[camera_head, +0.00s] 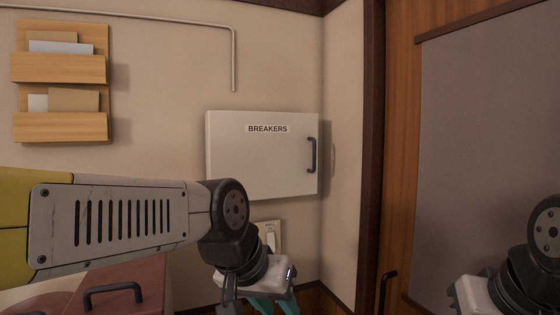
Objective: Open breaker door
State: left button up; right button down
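The breaker box door (255,160) is a pale panel on the wall, labelled BREAKERS, and it looks closed. Its dark vertical handle (312,155) is near the right edge. My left arm comes in from the left and covers part of the area below and left of the box. My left gripper (262,305) is below the box, apart from the handle, with its teal fingers cut off by the bottom edge. My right arm shows at the lower right corner, and its gripper fingers are out of frame.
A light switch (271,237) is on the wall under the box, partly behind my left arm. A wooden letter rack (60,82) hangs at the upper left. A red drawer front with a dark handle (113,291) is at the lower left. A wooden door (402,150) stands at right.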

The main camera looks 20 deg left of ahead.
pick_arm(q)
jog(key=w+a+f+n+g+y, duration=0.1)
jog(key=w+a+n+y, duration=0.3)
jog(key=w, duration=0.9)
jog(key=w+a+n+g+y, duration=0.1)
jog(key=w+a+n+y, duration=0.3)
jog(key=w, duration=1)
jog(key=w+d+r+n+t+y, duration=0.1)
jog(key=w+d+r+t+y, duration=0.15)
jog(key=d+r, duration=0.4)
jog(key=w+d+r+n+t+y, duration=0.1)
jog(key=d+r+t+y, duration=0.2)
jog(key=r, duration=0.7)
jog(key=w+d+r+n+t+y, duration=0.1)
jog(key=w+d+r+t+y, duration=0.15)
jog(key=d+r, duration=0.5)
jog(key=s+a+r+x, duration=0.1)
jog(key=x, duration=0.7)
jog(key=shift+w+a+g, duration=0.15)
jog(key=shift+a+g, duration=0.1)
jog(key=shift+g, duration=0.05)
jog(key=shift+c, duration=0.3)
grip_shut()
